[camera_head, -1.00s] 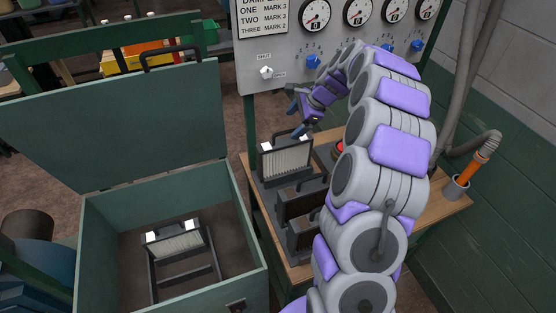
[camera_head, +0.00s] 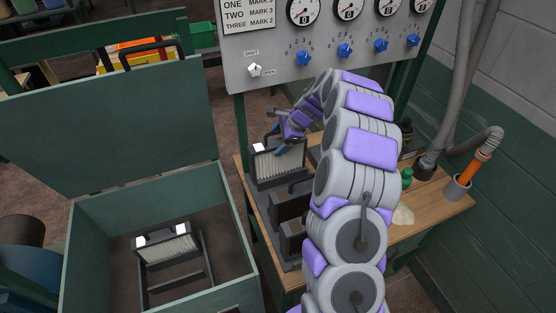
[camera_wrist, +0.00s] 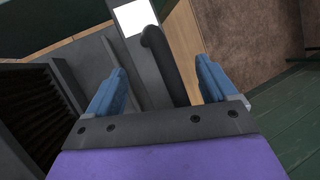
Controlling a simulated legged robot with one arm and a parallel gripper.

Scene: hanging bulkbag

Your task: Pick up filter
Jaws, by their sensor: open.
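A clean, pale pleated filter (camera_head: 279,165) in a dark frame stands upright in a rack on the wooden bench. Two darker filters (camera_head: 291,207) stand in front of it in the same rack. Another pale filter (camera_head: 168,248) sits in a frame inside the open green box. My gripper (camera_head: 276,138) is at the top of the pale bench filter. In the wrist view, the blue fingers of my gripper (camera_wrist: 163,88) are open, with the filter's dark handle (camera_wrist: 163,62) between them. I cannot tell whether either finger touches it.
The green box (camera_head: 78,252) stands left of the bench with its lid (camera_head: 120,135) raised. A panel (camera_head: 330,50) with gauges and blue knobs rises behind the bench. A cup (camera_head: 457,188) with an orange-handled tool stands at the right.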

